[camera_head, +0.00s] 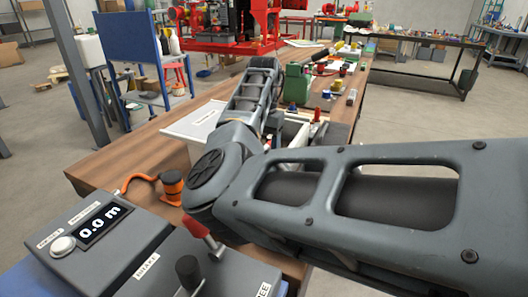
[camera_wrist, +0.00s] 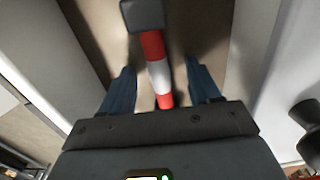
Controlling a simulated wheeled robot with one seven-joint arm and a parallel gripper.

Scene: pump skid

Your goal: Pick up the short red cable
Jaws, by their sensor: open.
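In the wrist view, a red and white banded piece (camera_wrist: 158,70) with a dark grey block at its far end lies between my fingers. It may be the short red cable with a white band, but I cannot tell for sure. Its near end runs down to my gripper's dark palm. My gripper (camera_wrist: 161,86) is open, with one blue finger on each side of the piece and a visible gap on both sides. In the head view my arm reaches over the workbench, and my gripper cannot be made out there.
Pale walls (camera_wrist: 268,60) flank the tan surface in the wrist view. In the head view, a labelled white box (camera_head: 196,122) stands on the wooden workbench (camera_head: 115,158). A green device (camera_head: 297,82) and small items stand farther back. An orange cable (camera_head: 135,181) lies near the bench's front.

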